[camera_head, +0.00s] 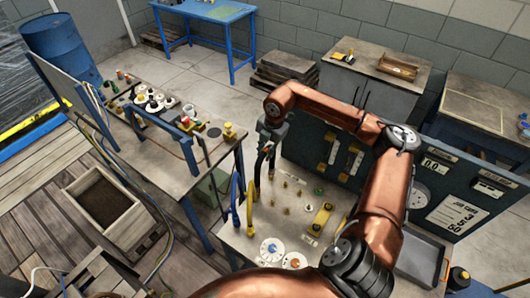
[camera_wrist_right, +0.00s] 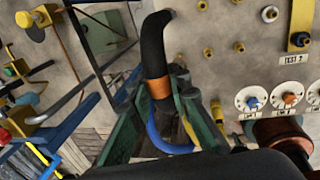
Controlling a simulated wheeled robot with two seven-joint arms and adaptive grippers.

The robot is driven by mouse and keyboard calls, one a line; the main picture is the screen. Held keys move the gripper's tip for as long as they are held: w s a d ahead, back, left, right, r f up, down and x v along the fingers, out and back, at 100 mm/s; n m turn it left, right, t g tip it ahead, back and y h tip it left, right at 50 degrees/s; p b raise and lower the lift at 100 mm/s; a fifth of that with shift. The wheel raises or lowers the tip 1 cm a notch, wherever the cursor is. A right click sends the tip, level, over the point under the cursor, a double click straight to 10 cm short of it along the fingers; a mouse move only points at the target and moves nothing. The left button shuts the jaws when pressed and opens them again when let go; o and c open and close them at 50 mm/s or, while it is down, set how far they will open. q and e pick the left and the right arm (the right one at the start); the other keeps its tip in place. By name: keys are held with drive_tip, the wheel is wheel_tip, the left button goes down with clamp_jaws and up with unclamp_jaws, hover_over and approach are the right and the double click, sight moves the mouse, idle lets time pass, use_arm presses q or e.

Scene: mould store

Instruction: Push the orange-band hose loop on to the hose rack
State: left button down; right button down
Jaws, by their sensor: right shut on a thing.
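The orange-band hose loop is a black hose (camera_wrist_right: 153,42) with an orange band (camera_wrist_right: 159,88) in the right wrist view. In the head view the black hose (camera_head: 260,163) hangs below my right gripper (camera_head: 271,138), over the left part of the bench. In the wrist view my right gripper (camera_wrist_right: 160,92) is shut on the hose at the band, its green fingers on either side. A blue hose (camera_head: 236,196) and a yellow hose (camera_head: 249,207) stand close below it at the bench's left edge. The hose rack is not clear; the arm and hoses may hide it. My left gripper does not show.
A cluttered workbench (camera_head: 160,168) is on the left, with a narrow gap between. A grey tray (camera_head: 421,262) lies at right.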

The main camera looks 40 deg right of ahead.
drive_tip(key=shift+f+b, duration=0.8)
drive_tip(key=shift+f, duration=0.4)
idle(1.9)
drive_tip(key=shift+f, duration=0.2)
drive_tip(key=c, duration=1.7)
unclamp_jaws()
drive_tip(key=shift+s+d, duration=0.1)
drive_tip(key=shift+s, duration=0.1)
drive_tip(key=shift+w, duration=0.1)
